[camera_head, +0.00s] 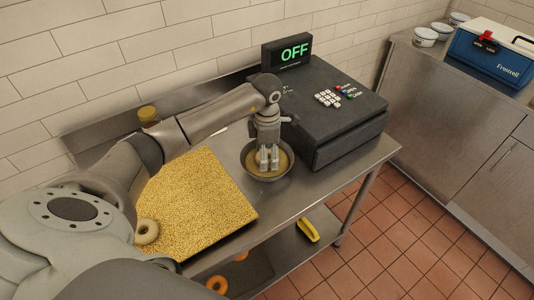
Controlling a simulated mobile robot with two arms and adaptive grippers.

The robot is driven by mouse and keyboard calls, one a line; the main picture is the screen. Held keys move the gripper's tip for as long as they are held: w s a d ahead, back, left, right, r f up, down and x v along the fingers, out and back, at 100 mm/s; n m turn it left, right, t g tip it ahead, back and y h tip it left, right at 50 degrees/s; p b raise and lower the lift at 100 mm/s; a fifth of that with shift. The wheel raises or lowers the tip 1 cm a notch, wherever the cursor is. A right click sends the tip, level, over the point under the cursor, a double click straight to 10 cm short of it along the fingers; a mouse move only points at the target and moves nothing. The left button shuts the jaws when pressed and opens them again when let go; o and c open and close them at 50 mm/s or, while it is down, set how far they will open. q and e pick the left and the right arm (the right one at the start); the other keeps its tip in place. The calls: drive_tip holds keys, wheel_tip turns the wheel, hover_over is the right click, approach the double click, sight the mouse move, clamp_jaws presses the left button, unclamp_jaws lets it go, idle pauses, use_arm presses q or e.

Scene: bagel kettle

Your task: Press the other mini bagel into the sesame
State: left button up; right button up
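A pale mini bagel (147,231) lies at the near left edge of the wide golden sesame bed (205,195), partly beside my arm. My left gripper (268,168) points straight down into a dark round bowl (246,169) with a yellowish-brown content. Its two fingers are close together, with a thin gap between them. Their tips are low in the bowl, and I cannot make out whether a bagel is between them. No second mini bagel shows clearly on the sesame or the table. My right gripper is not in view.
Orange rings (217,284) and a yellow object (307,230) sit below the tabletop. A blue cooler (490,55) is far right.

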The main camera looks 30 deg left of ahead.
use_arm(q)
wheel_tip(320, 180, up, 10)
drive_tip(key=p, duration=0.6)
idle(0.4)
drive_tip(key=shift+a, duration=0.1)
idle(0.4)
